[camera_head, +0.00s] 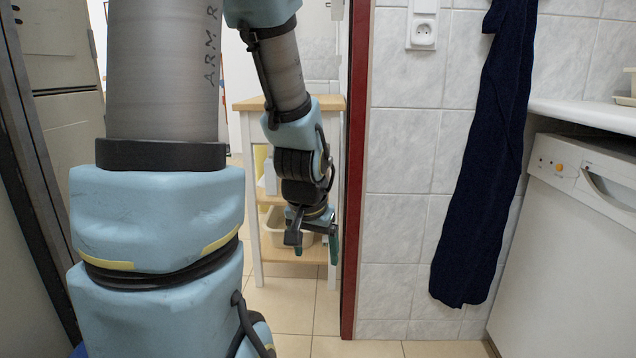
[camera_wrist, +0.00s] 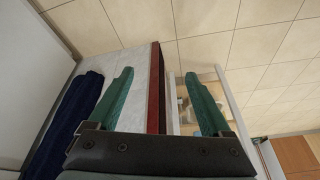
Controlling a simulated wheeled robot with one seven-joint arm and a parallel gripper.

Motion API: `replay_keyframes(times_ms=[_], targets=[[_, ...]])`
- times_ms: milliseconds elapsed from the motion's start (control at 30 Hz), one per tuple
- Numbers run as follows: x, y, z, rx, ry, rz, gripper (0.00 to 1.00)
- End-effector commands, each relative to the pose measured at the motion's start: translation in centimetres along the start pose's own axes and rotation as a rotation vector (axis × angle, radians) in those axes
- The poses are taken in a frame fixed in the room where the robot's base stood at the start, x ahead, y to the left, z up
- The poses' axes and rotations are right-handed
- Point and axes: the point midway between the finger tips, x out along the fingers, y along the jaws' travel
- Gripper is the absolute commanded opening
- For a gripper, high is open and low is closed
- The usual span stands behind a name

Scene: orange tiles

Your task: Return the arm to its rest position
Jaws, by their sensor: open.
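My arm hangs in the left half of the head view, bent at the elbow with its forearm pointing down. My gripper (camera_head: 314,250) is at its lower end, in front of the wooden shelf unit and left of the red door edge. In the wrist view my gripper (camera_wrist: 158,95) shows two green fingers spread wide apart with nothing between them but the background.
A wooden shelf unit (camera_head: 338,180) stands behind my gripper. A red door edge (camera_head: 355,180) and a tiled wall (camera_head: 400,230) are right of it. A dark blue towel (camera_head: 480,170) hangs there, beside a white dishwasher (camera_head: 570,250). Tiled floor (camera_head: 285,310) shows below my gripper.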

Motion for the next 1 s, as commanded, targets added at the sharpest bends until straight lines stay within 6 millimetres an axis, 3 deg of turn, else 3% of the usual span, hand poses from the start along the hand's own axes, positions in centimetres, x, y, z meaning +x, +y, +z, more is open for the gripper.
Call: replay_keyframes(times_ms=[100,200,567,1000], targets=[[-1.7,-3.2,3.8,-0.168,-0.125,-0.027,0.83],[-3.4,-4.6,6.5,-0.292,-0.218,-0.027,0.83],[-11.5,-4.6,3.1,-0.268,-0.210,-0.026,0.83],[-24.4,-5.0,-1.6,-0.266,-0.209,-0.026,0.83]])
